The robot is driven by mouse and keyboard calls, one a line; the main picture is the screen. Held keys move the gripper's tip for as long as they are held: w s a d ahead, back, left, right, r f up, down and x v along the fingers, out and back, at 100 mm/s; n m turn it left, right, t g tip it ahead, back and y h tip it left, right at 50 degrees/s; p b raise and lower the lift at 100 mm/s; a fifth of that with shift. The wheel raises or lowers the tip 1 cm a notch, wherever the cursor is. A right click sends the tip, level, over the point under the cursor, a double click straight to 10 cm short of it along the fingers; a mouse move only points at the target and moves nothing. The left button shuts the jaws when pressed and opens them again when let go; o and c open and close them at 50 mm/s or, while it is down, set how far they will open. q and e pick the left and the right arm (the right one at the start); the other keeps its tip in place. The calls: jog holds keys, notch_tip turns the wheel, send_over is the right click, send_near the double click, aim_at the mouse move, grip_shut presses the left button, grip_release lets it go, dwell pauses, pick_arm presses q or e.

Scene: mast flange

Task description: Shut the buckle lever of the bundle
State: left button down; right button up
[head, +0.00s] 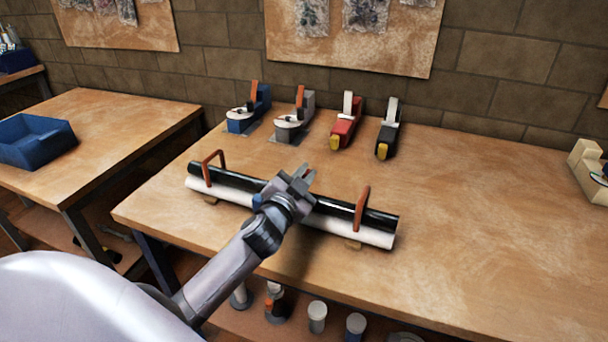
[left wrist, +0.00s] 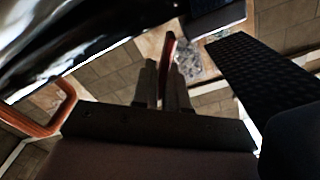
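The bundle is a black tube (head: 333,207) lying along a white tube (head: 370,234) on the workbench. My left gripper (head: 305,174) is over the middle of the bundle in the head view, its fingers apart. A small blue part (head: 257,201) shows beside my left wrist; my arm hides most of that area, and no buckle lever can be made out in the head view. In the left wrist view, the fingers (left wrist: 165,68) stand apart with a narrow red piece (left wrist: 167,52) between or beyond them; I cannot tell whether it touches them. My right gripper is out of view.
Brown-red hoops stand at the bundle's left (head: 208,168) and right (head: 361,208). Several strap tools, one of them red (head: 345,125), stand along the back. A dark ribbed strip (left wrist: 240,80) fills the right of the wrist view.

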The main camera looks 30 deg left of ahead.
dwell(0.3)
pick_arm(q)
jog(key=shift+d+f+m, duration=0.2)
jog(key=shift+m, duration=0.5)
jog(key=shift+d+f+m, duration=0.15)
jog(key=shift+d+m, duration=0.05)
jog(key=shift+m, duration=0.5)
jog(key=shift+w+d+f+m, duration=0.1)
jog(key=shift+d+f+m, duration=0.15)
jog(key=shift+m, duration=0.5)
jog(key=shift+w+d+f+m, duration=0.1)
jog(key=shift+f+m, duration=0.2)
jog(key=shift+m, duration=0.45)
jog(key=c, duration=1.2)
grip_release()
jog(key=shift+c, duration=0.2)
jog(key=shift+s, duration=0.1)
jog(key=shift+f, duration=0.1)
